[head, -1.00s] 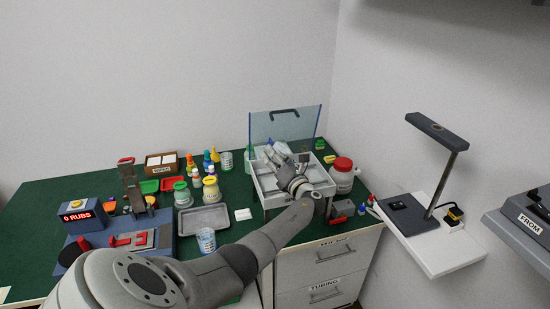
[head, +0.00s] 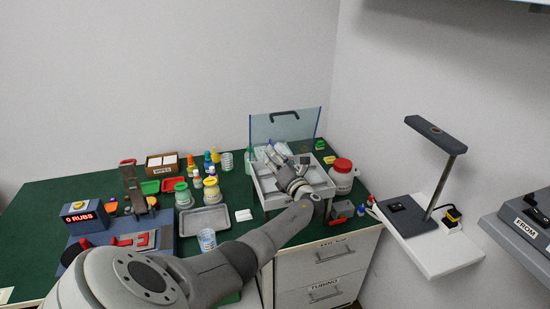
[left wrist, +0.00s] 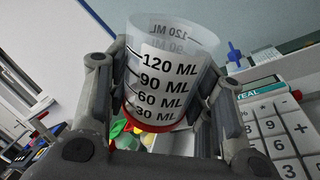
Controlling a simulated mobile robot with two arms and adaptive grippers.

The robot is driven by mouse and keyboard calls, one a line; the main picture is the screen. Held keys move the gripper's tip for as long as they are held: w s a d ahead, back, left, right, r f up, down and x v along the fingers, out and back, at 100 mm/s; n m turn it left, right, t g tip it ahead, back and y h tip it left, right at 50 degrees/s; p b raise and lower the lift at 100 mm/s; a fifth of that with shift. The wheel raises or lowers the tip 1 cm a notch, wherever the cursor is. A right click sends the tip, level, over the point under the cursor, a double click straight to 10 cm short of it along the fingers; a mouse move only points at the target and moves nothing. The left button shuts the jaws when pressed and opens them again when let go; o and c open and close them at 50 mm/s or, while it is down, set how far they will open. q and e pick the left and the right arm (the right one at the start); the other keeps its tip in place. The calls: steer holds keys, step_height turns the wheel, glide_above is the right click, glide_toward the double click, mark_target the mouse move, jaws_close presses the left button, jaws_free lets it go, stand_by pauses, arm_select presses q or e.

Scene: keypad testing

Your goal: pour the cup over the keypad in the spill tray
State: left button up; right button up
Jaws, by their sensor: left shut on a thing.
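My left gripper (head: 277,155) is over the white spill tray (head: 328,192), its fingers shut around a clear measuring cup. In the left wrist view the cup (left wrist: 165,85) shows black marks from 30 to 120 ML and red at its base. The gripper's fingers (left wrist: 165,95) press on both sides of it. The cup looks nearly upright in that picture; its true tilt and contents are unclear. The keypad (left wrist: 285,130), with pale number keys and a teal-edged display, shows beside the right finger. In the head view my gripper and arm hide most of the keypad. My right gripper is out of view.
A clear splash screen (head: 285,127) stands behind the tray. A red-lidded jar (head: 342,178) is close to its right. Bottles, another clear cup (head: 207,240), a grey metal tray (head: 204,219) and a rub tester (head: 82,216) stand to the left on the green bench.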

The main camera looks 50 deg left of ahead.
arm_select(q)
steer(key=shift+s+r+m+t+p, duration=0.1)
steer(key=shift+r+m+t+p, duration=0.3)
steer(key=shift+m+p, duration=0.6)
stand_by(1.1)
steer(key=shift+f+m+y, duration=0.3)
steer(key=shift+f+m, duration=0.05)
steer(key=shift+m, duration=0.65)
stand_by(0.6)
steer(key=shift+r+m+t+p, duration=0.4)
steer(key=shift+m+t+p, duration=0.1)
steer(key=shift+m+p, duration=0.6)
stand_by(0.5)
steer(key=shift+w+f+m+t, duration=0.2)
steer(key=shift+f+m+t, duration=0.2)
steer(key=shift+m, duration=0.5)
stand_by(0.3)
steer(key=shift+w+d+r+m+t+p, duration=0.1)
steer(key=shift+r+m+t+p, duration=0.15)
steer(key=shift+m, duration=0.4)
steer(key=shift+w+d+r+m+t+p, duration=0.15)
steer(key=shift+m+p, duration=0.2)
steer(key=shift+m, duration=0.3)
